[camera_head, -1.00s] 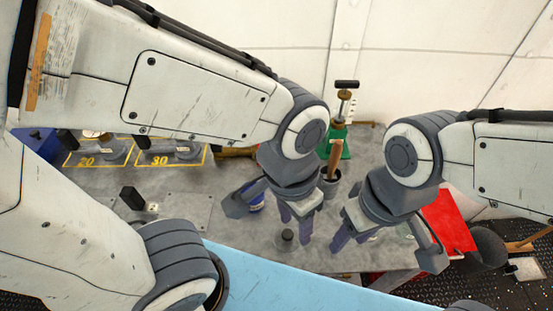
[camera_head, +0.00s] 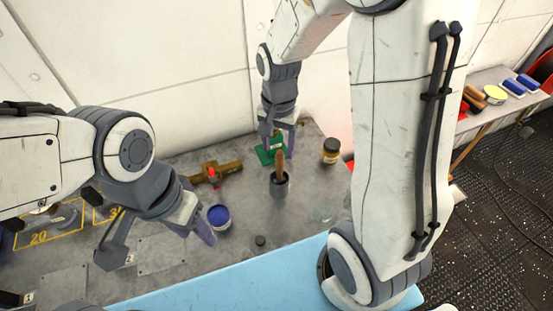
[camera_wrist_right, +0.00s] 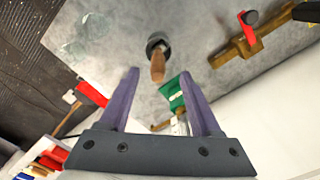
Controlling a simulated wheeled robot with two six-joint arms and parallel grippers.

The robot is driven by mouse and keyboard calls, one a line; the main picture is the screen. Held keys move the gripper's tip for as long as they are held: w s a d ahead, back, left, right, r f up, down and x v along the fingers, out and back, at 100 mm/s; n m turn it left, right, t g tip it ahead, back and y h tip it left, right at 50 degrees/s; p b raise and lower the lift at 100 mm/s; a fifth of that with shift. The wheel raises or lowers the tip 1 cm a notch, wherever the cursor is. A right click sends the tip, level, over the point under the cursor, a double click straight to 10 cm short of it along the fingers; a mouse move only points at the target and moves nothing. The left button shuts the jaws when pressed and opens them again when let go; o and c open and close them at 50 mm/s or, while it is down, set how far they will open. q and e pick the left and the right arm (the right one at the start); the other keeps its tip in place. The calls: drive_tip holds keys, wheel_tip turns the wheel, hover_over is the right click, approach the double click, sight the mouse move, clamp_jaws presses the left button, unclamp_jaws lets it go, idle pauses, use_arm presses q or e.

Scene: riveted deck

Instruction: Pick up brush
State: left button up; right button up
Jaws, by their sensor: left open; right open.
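A brown wooden handle (camera_head: 280,166), which looks like the brush's, stands upright in a dark grey cup (camera_head: 279,188) on the bench. Its lower end is hidden inside the cup. In the right wrist view the handle (camera_wrist_right: 157,66) and cup (camera_wrist_right: 157,42) lie between the open fingers in the picture, beyond their tips. My right gripper (camera_head: 281,138) is open and empty, behind the cup near the green object. My left gripper (camera_head: 194,232) is open beside the blue-topped tub, left of the cup.
A blue-topped tub (camera_head: 218,217) sits left of the cup. A green object (camera_head: 270,150) stands behind it, and a yellow-labelled jar (camera_head: 330,150) to the right. A brown wooden tool with a red part (camera_head: 214,176) lies at the back left. A wall closes the back.

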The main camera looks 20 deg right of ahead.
sight(280, 170)
wheel_tip(280, 170, down, 5)
drive_tip(key=shift+d+r, duration=0.1)
drive_tip(key=shift+d, duration=0.05)
wheel_tip(280, 170, down, 4)
drive_tip(key=shift+d+f+p, duration=0.1)
drive_tip(key=shift+f+p, duration=0.1)
drive_tip(key=shift+p, duration=0.6)
drive_tip(key=shift+w+f, duration=0.1)
drive_tip(key=shift+f, duration=0.5)
clamp_jaws()
